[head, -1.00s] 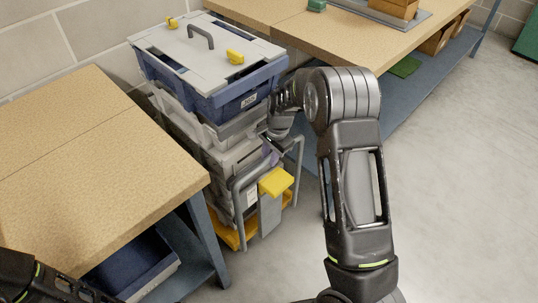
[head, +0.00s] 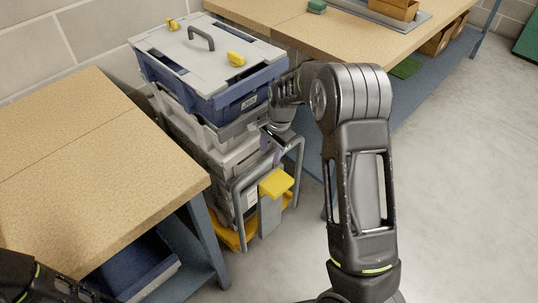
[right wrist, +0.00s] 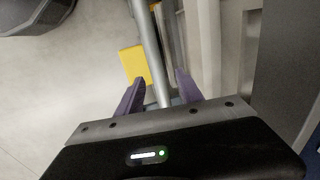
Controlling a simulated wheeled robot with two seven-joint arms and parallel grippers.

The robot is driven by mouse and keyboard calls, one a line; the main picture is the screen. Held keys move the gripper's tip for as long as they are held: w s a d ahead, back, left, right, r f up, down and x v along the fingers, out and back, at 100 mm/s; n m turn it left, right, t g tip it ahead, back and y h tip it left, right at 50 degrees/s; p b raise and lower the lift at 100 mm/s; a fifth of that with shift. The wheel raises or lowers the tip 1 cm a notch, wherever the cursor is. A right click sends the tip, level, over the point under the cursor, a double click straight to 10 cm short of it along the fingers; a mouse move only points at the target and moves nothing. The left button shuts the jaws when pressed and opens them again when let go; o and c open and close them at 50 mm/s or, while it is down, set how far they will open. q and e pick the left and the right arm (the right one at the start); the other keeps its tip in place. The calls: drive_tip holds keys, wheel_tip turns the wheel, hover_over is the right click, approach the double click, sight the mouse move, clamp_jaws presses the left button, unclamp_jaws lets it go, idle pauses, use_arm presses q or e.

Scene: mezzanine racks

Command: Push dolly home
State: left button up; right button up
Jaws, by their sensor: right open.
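The dolly has a yellow base (head: 230,238), a grey tube handle (head: 238,182) and a yellow pedal-like plate (head: 276,183). It stands in the gap between two workbenches and carries a stack of grey boxes (head: 232,158) topped by a blue box (head: 215,100) with a grey lid. My right gripper (head: 276,150) is at the handle's top, partly hidden by its own wrist. In the right wrist view, its purple fingers (right wrist: 158,90) are open, one on each side of the handle tube (right wrist: 147,45). Contact cannot be told. Only part of my left arm shows at lower left.
A wooden workbench (head: 90,170) stands close on the left, with a blue bin (head: 130,268) beneath it. Another workbench (head: 350,35) with a blue lower shelf (head: 425,85) runs behind and to the right. The grey floor (head: 460,200) at right is clear.

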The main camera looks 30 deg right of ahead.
drive_tip(key=r, duration=0.4)
drive_tip(key=shift+s+d+r, duration=0.1)
drive_tip(key=shift+s, duration=0.3)
